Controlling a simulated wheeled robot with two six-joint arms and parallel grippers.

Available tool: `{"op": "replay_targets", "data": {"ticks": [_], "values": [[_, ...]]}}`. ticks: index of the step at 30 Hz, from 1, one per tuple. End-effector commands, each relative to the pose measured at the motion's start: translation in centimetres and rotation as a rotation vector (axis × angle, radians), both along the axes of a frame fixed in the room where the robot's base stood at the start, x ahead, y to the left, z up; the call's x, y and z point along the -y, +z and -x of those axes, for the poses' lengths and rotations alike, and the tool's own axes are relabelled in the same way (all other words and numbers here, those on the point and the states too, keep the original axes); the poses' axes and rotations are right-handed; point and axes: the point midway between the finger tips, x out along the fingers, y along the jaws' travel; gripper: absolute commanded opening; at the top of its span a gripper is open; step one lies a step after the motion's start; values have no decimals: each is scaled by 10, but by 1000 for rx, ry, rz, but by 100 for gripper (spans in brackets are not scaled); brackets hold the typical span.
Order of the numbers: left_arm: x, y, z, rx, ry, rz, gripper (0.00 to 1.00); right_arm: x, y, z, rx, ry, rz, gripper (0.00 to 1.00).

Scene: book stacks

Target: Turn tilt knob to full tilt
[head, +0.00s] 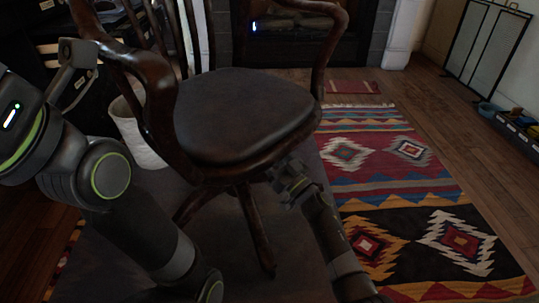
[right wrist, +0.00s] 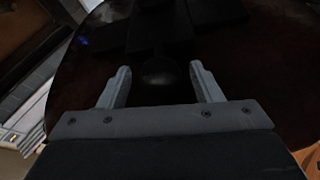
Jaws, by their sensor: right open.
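A wooden swivel chair (head: 240,118) with a dark leather seat and curved arms stands in the middle of the head view. My right gripper (head: 284,178) is at the front right edge under the seat. In the right wrist view the gripper (right wrist: 163,85) is open, and a dark round knob (right wrist: 158,72) shows between its fingertips, apart from both fingers. The underside of the seat (right wrist: 90,65) is dark behind it.
A patterned rug (head: 400,165) lies to the right on a wood floor. A white basket (head: 138,130) stands behind the chair at left. A fireplace (head: 305,30) is at the back, and a black tray (head: 520,130) stands at the far right. The chair legs (head: 255,225) splay below the seat.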

Motion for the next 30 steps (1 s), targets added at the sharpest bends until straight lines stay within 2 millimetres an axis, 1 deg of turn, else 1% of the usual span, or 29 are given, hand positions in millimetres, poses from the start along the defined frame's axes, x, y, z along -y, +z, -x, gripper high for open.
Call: {"op": "replay_targets", "data": {"ticks": [1,9,10,11,20,30], "values": [[0,0,0,0,0,0,59,0,0,0,0,0,0,55],[0,0,0,0,0,0,59,0,0,0,0,0,0,19],[0,0,0,0,0,0,59,0,0,0,0,0,0,16],[0,0,0,0,0,0,59,0,0,0,0,0,0,14],[0,3,0,1,-1,0,59,1,1,0,35,1,36,14],[0,9,1,7,4,-3,59,2,1,-1,194,1,197,14]]}}
